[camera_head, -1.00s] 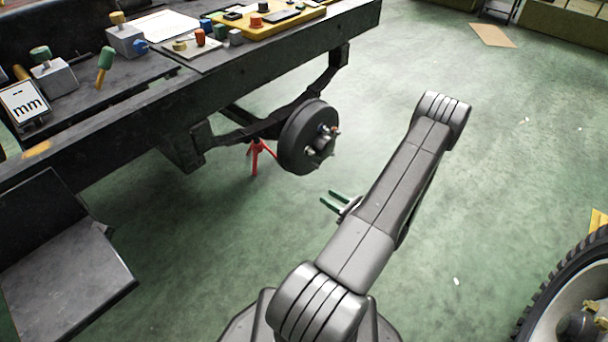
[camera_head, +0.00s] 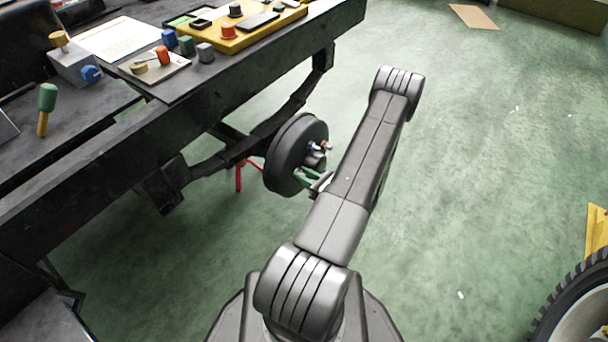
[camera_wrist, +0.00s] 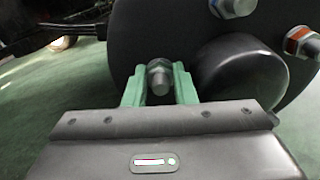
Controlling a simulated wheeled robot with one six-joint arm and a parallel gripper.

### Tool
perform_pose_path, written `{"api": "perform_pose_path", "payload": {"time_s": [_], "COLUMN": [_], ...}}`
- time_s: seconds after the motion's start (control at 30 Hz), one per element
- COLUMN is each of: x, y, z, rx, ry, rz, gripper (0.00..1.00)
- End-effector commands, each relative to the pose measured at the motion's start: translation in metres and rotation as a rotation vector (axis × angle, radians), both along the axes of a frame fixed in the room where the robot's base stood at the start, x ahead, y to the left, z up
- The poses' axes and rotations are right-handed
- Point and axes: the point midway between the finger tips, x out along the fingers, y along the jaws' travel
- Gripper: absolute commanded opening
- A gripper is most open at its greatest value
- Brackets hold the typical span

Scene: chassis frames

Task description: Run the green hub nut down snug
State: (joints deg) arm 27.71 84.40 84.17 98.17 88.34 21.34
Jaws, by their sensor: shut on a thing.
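The dark round hub (camera_head: 290,158) stands at the end of the axle under the chassis frame; its face also fills the top of the wrist view (camera_wrist: 185,32). My gripper (camera_wrist: 159,75) has its two green fingers shut on a hub nut (camera_wrist: 158,67) at the hub's lower left, with a grey stud end (camera_wrist: 161,86) pointing toward the camera. The nut's own colour is hard to tell between the green fingers. In the head view my gripper (camera_head: 309,179) is at the hub's lower right edge, partly hidden by my arm.
Beside the held nut are the domed hub centre (camera_wrist: 240,78), a blue-marked nut (camera_wrist: 232,8) and a red-marked nut (camera_wrist: 300,42). A red stand (camera_head: 240,176) is below the axle. The chassis frame (camera_head: 225,105) runs above left. A tyre (camera_head: 575,300) lies at right.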

Motion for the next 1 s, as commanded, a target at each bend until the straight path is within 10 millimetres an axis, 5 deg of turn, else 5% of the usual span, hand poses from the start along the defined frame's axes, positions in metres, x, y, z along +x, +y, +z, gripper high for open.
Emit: {"api": "perform_pose_path", "payload": {"time_s": [0.1,0.47,1.0], "x": [-0.0001,0.0,0.0019], "y": [0.0001,-0.0002,-0.0017], "z": [0.0001,0.0002,-0.0006], "rx": [0.0,0.037,0.298], "ry": [0.0,0.05,0.41], "rz": [0.001,0.001,0.001], "gripper": [0.01,0.01,0.01]}}
